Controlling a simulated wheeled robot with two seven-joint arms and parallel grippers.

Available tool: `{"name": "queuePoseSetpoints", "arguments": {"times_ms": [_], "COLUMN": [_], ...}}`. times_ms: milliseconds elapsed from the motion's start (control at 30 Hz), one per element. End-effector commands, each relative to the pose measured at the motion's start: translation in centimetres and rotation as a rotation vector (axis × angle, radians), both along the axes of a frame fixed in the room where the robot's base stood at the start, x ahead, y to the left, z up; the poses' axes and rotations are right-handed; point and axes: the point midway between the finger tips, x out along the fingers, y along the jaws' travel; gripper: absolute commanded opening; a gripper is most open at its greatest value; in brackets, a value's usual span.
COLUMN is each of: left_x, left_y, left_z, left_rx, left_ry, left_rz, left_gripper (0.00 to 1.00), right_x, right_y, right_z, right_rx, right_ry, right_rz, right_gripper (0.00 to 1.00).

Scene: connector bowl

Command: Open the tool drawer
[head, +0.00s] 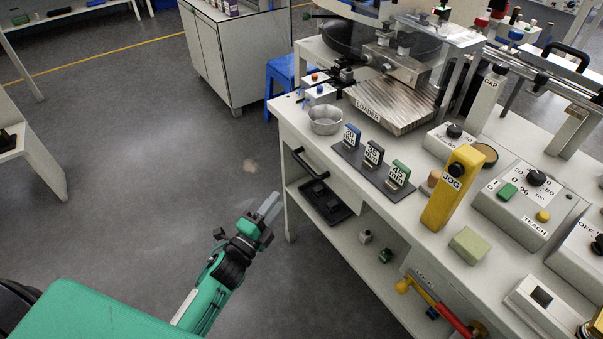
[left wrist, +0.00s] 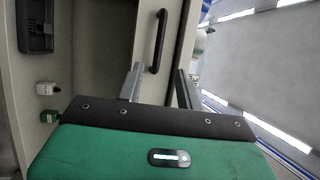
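The tool drawer (head: 344,189) is a pale front under the bench top, and it looks closed. Its black bar handle (head: 310,165) sits on that front; it also shows in the left wrist view (left wrist: 158,41). My left gripper (head: 270,207) is out in front of the bench, to the left of the handle and apart from it. In the left wrist view my left gripper (left wrist: 159,79) has its fingers spread, with the handle ahead of the gap and nothing held. My right gripper is in neither view.
A shelf below the drawer holds a black tray (head: 326,202) and small items. The bench top carries a metal bowl (head: 325,119), a rack of labelled tags (head: 373,160) and a yellow JOG block (head: 453,188). The floor (head: 150,165) left of the bench is clear.

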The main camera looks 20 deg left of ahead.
Motion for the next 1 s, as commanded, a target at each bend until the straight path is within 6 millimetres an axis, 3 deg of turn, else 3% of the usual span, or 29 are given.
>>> {"name": "queuePoseSetpoints", "arguments": {"times_ms": [700, 1000], "left_x": [10.7, 12.6], "left_y": [-2.9, -3.4], "left_z": [2.0, 2.3], "left_rx": [-0.003, -0.004], "left_ry": [0.002, 0.002], "left_rz": [0.0, -0.001], "left_gripper": [0.36, 0.36], "right_x": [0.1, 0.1], "right_y": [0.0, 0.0], "right_z": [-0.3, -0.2], "right_rx": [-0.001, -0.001], "right_ry": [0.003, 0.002], "right_rz": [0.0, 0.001], "right_gripper": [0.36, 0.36]}}
